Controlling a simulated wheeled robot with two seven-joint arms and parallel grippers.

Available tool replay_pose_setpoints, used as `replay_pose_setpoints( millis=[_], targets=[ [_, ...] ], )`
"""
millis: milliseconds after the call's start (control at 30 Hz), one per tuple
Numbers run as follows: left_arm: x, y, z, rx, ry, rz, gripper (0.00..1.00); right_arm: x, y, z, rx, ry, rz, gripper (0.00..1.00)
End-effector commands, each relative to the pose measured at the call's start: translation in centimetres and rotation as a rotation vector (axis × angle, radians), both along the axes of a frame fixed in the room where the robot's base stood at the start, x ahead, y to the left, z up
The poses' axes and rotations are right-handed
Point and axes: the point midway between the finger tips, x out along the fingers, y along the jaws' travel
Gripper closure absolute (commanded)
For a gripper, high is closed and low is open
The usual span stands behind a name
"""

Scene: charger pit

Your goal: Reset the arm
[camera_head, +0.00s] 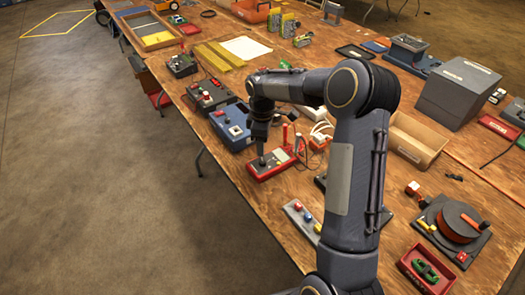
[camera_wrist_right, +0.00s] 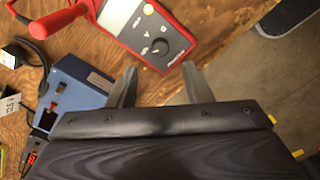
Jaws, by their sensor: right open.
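My right arm (camera_head: 345,175) rises from the bottom of the head view, bends at its elbow and reaches left over the long wooden table. My right gripper (camera_head: 261,160) points down at the red multimeter (camera_head: 275,163). In the right wrist view, the two fingers of my right gripper (camera_wrist_right: 160,82) are spread apart with nothing between them. The red multimeter (camera_wrist_right: 152,30) lies just beyond the fingertips, its dial facing up. I cannot tell whether the fingers touch it. My left gripper is not in view.
A blue box (camera_head: 232,127) stands left of the multimeter; it also shows in the right wrist view (camera_wrist_right: 78,85). A grey bin (camera_head: 457,93), a cardboard tray (camera_head: 415,138) and an orange reel (camera_head: 458,222) are to the right. The floor (camera_head: 90,180) left of the table is clear.

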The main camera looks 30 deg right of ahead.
Motion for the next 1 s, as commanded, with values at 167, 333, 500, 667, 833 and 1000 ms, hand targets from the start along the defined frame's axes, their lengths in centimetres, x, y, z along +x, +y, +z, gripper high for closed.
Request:
replay_pose_setpoints(
  millis=[167,333,500,667,833,1000],
  targets=[
    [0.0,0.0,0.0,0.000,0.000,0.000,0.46,0.0,0.0,0.8,0.001,-0.001,0.000,0.54],
    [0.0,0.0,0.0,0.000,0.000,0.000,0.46,0.0,0.0,0.7,0.000,0.000,0.000,0.54],
    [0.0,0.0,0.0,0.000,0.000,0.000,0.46,0.0,0.0,0.7,0.000,0.000,0.000,0.54],
    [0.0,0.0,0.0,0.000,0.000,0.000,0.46,-0.2,0.0,1.1,0.002,-0.006,-0.008,0.54],
    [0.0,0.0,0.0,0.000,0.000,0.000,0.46,-2.9,0.8,4.7,0.025,-0.056,-0.100,0.54],
    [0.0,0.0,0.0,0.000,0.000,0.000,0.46,-8.6,2.6,9.6,0.094,-0.136,-0.285,0.54]
  ],
)
